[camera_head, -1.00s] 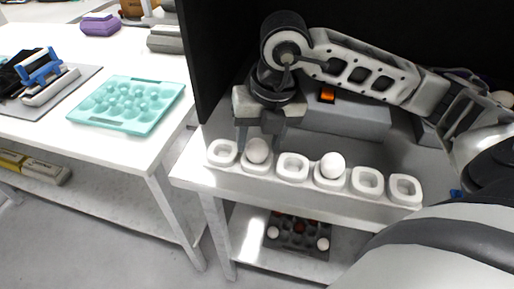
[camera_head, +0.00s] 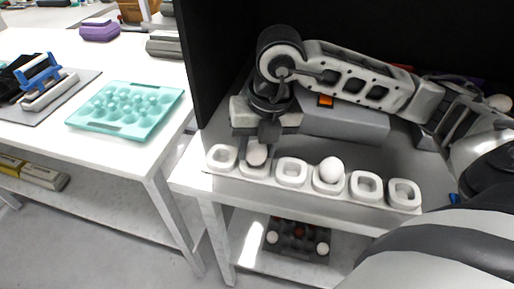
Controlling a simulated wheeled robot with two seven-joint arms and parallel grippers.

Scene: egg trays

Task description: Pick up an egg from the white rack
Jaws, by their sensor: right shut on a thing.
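The white rack (camera_head: 292,183) stands on the right-hand table as a row of several square cups. One white egg (camera_head: 257,155) sits at the second cup from the left, between the fingers of my right gripper (camera_head: 257,150). The gripper points down and is shut on this egg, which is partly hidden by the fingers. Another white egg (camera_head: 331,170) sits in the fourth cup. The other cups are empty. My left gripper is not in view.
A teal egg tray (camera_head: 127,113) lies empty on the left table. A grey box (camera_head: 345,124) stands behind the rack. A dark tray (camera_head: 297,238) with eggs is on the shelf below. A black panel rises left of my right arm.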

